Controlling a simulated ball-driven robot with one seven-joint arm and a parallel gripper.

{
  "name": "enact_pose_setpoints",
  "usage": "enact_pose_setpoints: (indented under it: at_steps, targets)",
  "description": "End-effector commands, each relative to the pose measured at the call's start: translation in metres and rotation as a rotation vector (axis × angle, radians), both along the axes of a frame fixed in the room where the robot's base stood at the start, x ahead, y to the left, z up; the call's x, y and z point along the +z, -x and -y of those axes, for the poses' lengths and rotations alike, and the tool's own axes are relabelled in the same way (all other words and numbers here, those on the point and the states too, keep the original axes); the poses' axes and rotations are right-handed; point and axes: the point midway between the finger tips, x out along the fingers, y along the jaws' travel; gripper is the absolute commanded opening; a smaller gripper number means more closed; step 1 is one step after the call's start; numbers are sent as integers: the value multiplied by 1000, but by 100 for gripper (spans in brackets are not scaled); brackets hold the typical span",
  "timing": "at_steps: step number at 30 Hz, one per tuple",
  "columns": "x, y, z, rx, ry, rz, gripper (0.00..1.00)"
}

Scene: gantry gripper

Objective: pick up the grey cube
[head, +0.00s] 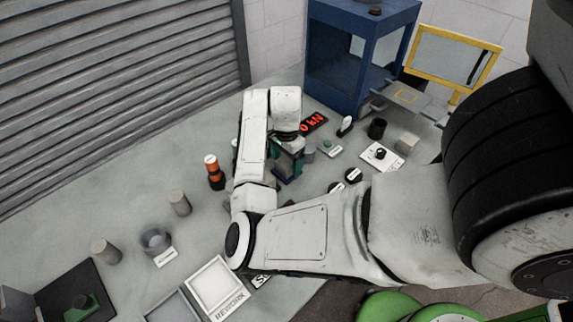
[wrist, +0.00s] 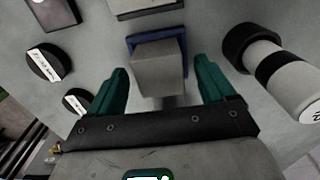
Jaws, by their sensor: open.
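In the wrist view a grey cube-like block (wrist: 158,78) lies between the two teal fingers of my gripper (wrist: 163,72). The fingers are apart, with a visible gap on each side of the block. A blue piece (wrist: 171,44) shows directly behind the block; I cannot tell whether it carries the block. In the head view my gripper (head: 277,163) points down at the worktable by a blue piece (head: 291,168), and my arm hides part of this spot.
A banded cylinder (wrist: 275,65) stands close to the right finger in the wrist view. Labelled black discs (wrist: 44,62) lie to the left. An orange and black cylinder (head: 214,171) stands left of my arm. A blue frame (head: 352,55) rises at the back.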

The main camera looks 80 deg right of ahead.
Motion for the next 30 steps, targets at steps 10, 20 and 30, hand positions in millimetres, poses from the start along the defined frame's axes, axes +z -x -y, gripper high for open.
enact_pose_setpoints:
  at_steps: [10, 20, 30]
  targets:
    - [-10, 0, 0, 0, 1, 1, 83]
    - [-10, 0, 0, 0, 1, 1, 52]
    - [-10, 0, 0, 0, 1, 1, 20]
